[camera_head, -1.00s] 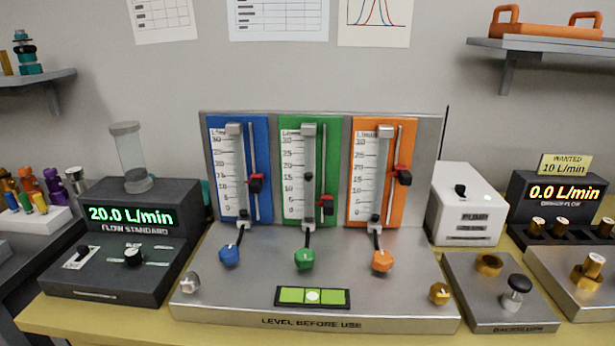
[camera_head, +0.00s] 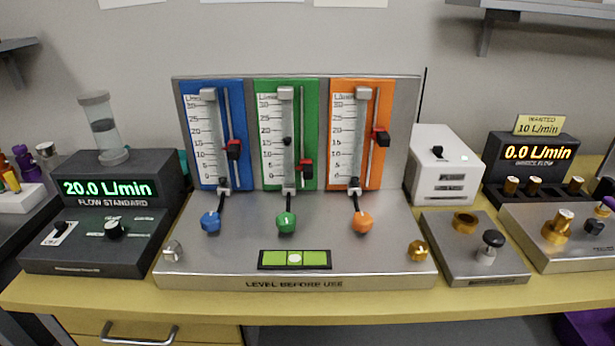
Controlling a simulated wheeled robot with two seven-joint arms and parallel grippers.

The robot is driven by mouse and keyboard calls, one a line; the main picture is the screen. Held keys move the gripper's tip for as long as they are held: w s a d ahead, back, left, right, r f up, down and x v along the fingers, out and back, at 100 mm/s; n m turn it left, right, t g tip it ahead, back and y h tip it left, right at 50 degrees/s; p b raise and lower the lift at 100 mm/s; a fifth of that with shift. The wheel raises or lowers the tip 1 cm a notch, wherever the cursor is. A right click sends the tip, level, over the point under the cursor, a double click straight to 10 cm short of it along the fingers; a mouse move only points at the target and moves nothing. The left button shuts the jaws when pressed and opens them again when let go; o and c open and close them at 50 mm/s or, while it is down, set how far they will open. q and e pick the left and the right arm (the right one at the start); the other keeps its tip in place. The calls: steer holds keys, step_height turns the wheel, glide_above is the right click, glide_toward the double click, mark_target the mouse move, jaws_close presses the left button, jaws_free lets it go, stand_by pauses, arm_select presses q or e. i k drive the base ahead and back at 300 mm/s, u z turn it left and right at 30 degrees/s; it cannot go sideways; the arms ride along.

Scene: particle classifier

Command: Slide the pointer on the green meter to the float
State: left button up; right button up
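The green meter (camera_head: 265,95) stands upright in the middle of the metal stand, between the blue and orange meters. Its dark float (camera_head: 287,141) hangs in the clear tube, about level with the 15 mark. Its red and black pointer (camera_head: 306,169) sits on the slide rod right of the tube, clearly lower than the float, near the 5 mark. The green knob (camera_head: 286,222) is below the meter. Neither of my grippers shows in the view.
The blue meter's pointer (camera_head: 233,150) and the orange meter's pointer (camera_head: 381,137) flank the green meter. The flow standard box (camera_head: 110,188) reads 20.0 L/min at left. A white box (camera_head: 445,165) stands at right. The yellow bench edge (camera_head: 300,302) runs along the front.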

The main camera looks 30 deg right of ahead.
mark_target(306, 167)
steer(key=z, duration=0.8)
steer(key=k, duration=0.2)
steer(key=z, duration=0.05)
